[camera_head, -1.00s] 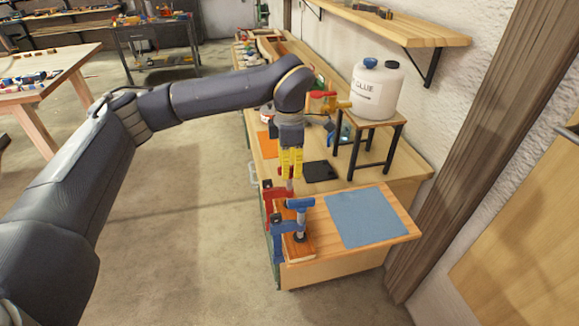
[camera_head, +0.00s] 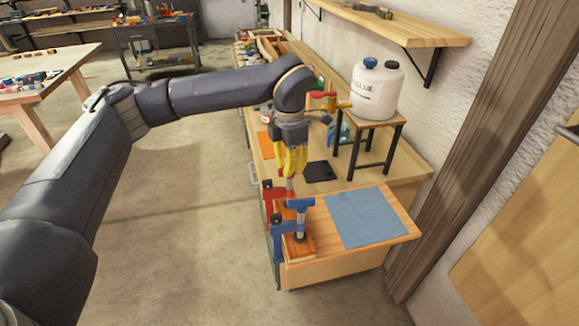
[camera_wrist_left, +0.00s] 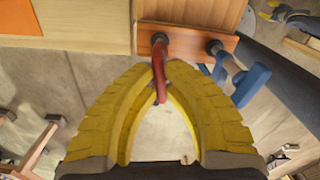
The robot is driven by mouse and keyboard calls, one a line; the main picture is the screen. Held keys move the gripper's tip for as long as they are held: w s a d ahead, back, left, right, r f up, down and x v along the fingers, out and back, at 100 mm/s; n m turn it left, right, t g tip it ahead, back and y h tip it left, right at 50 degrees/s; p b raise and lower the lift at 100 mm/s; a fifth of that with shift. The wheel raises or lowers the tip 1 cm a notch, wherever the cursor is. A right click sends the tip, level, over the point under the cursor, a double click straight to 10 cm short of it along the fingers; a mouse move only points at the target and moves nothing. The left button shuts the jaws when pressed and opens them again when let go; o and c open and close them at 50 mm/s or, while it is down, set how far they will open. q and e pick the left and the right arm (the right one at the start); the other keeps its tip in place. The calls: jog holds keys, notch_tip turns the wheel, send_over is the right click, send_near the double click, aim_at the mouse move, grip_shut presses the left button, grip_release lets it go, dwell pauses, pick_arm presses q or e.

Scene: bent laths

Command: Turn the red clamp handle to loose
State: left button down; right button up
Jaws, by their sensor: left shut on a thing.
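The red clamp (camera_head: 268,195) sits at the bench's near left edge, behind the blue clamp (camera_head: 278,232). My left gripper (camera_head: 290,172) points down over the red clamp, with its yellow fingers around the top of it. In the left wrist view the yellow fingertips (camera_wrist_left: 162,72) close on the red clamp's handle (camera_wrist_left: 160,50), which shows as a red bar between them. The blue clamp's T-handle (camera_head: 300,204) stands just in front of the red one; in the wrist view the blue clamp (camera_wrist_left: 250,84) is right of the fingers. The right gripper is in neither view.
A wooden board (camera_head: 299,246) lies under the clamps. A blue-grey mat (camera_head: 365,218) lies to the right, and a black pad (camera_head: 320,171) behind it. A glue jug (camera_head: 376,92) stands on a small stand (camera_head: 392,134). A wall shelf (camera_head: 415,30) hangs above.

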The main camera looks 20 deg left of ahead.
pick_arm(q)
jog(key=n, duration=0.4)
jog(key=shift+f+n, duration=0.1)
jog(key=shift+n, duration=0.2)
jog(key=n, duration=0.3)
jog(key=shift+n, duration=0.4)
jog(key=n, duration=0.4)
jog(key=shift+s+f+n, duration=0.1)
jog(key=shift+n, duration=1.4)
jog(key=shift+r, duration=0.2)
jog(key=c, duration=1.5)
grip_release()
notch_tip(320, 180, up, 12)
jog(key=shift+f, duration=0.1)
